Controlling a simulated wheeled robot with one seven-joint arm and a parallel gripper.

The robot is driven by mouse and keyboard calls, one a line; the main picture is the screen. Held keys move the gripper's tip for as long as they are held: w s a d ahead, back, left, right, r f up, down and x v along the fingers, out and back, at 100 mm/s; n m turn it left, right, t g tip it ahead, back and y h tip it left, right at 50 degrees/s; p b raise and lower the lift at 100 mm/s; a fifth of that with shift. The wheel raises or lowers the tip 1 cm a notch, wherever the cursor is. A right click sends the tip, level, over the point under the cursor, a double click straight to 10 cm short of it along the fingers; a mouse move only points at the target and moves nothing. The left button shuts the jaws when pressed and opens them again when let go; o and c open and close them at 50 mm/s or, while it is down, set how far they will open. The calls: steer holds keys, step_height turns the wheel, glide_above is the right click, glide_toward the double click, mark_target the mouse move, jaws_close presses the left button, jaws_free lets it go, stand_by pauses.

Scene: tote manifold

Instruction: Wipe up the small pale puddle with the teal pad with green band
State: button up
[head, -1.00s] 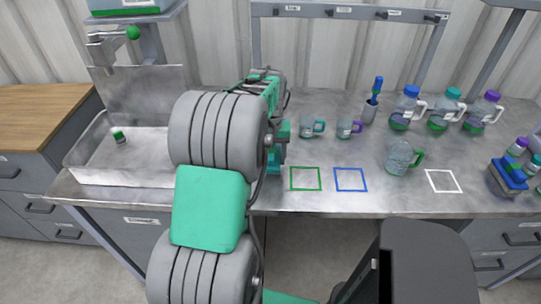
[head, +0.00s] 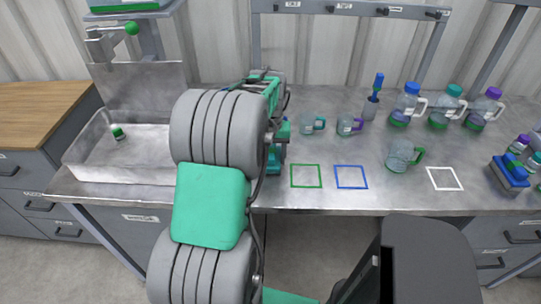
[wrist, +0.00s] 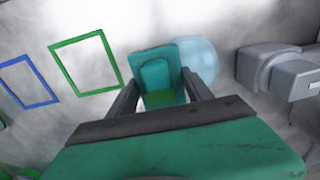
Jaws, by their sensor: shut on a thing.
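The teal pad with green band (wrist: 155,72) is between the two fingers of my gripper (wrist: 160,92) in the wrist view, and my gripper is shut on it. The small pale puddle (wrist: 203,58), a light blue round patch, lies on the steel worktop just right of the pad in the wrist view. The pad overlaps its left edge in the picture; whether it touches the worktop I cannot tell. In the head view my arm hides the puddle and most of my gripper.
A green square outline (head: 305,176) and a blue one (head: 351,177) lie beside my gripper on the worktop. Two mugs (head: 311,124) (head: 349,126) and a jug (head: 401,157) stand nearby. A grey block (wrist: 268,68) lies beyond the puddle. A sink (head: 95,148) is at the left.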

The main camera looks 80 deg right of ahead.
steer(key=shift+f, duration=0.35)
